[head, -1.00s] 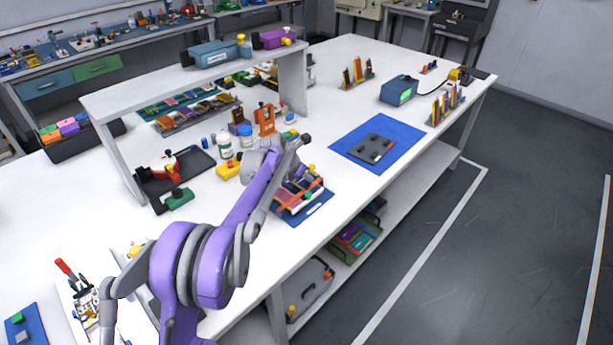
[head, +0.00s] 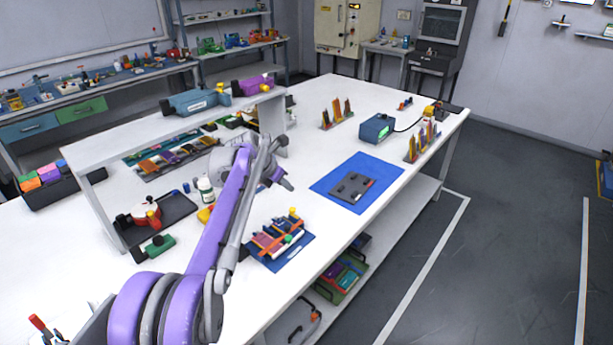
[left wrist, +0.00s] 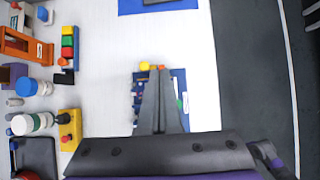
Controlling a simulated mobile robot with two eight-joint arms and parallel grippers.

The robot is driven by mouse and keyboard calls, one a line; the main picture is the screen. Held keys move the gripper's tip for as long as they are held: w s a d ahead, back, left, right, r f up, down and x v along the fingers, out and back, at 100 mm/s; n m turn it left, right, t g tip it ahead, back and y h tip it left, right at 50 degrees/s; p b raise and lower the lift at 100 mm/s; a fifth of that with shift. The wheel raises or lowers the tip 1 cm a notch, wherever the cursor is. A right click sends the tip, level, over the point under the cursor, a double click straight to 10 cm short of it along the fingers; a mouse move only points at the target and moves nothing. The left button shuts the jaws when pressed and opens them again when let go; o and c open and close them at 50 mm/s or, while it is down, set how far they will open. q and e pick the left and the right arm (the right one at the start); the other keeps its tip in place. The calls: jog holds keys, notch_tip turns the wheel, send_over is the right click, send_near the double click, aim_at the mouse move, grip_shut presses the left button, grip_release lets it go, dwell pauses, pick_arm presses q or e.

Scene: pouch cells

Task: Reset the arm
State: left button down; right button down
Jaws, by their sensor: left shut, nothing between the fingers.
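My left gripper (head: 284,181) is at the end of the purple and grey arm that comes in from the lower left. It is raised above the white table (head: 318,153) and apart from the things on it. In the left wrist view the fingers (left wrist: 160,72) are closed together with nothing between them. They point over a blue mat (left wrist: 180,78) that bears a rack of coloured pieces. That rack (head: 276,238) stands clear of the gripper in the head view. My right gripper is not in view.
A larger blue mat (head: 330,190) carries a dark flat plate (head: 352,187). A blue device (head: 377,128) stands behind it. A raised white shelf (head: 140,125) stands left of my arm. A white bottle (head: 206,190) and a black tray (head: 170,215) are close by. Bare table lies around the mats.

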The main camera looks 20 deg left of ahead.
pick_arm(q)
jog(key=s+d+r+m+g+y+p, duration=0.1)
jog(key=s+d+m, duration=0.4)
jog(key=s+m, duration=0.3)
jog(key=s+d+m, duration=0.5)
jog(key=s+m, duration=0.2)
jog(key=s, duration=0.3)
jog(key=s+d+f+m, duration=0.1)
jog(key=s+f+m, duration=0.2)
jog(key=s+m, duration=0.2)
jog(key=s+d+f+m+y, duration=0.1)
jog(key=s+f+m, duration=0.3)
jog(key=s, duration=0.6)
jog(key=s+d+f+m+p, duration=0.1)
jog(key=s+d+f+m, duration=0.1)
jog(key=s+m, duration=0.5)
jog(key=shift+s+f+m, duration=0.25)
jog(key=shift+f+m, duration=0.25)
jog(key=shift+f, duration=0.35)
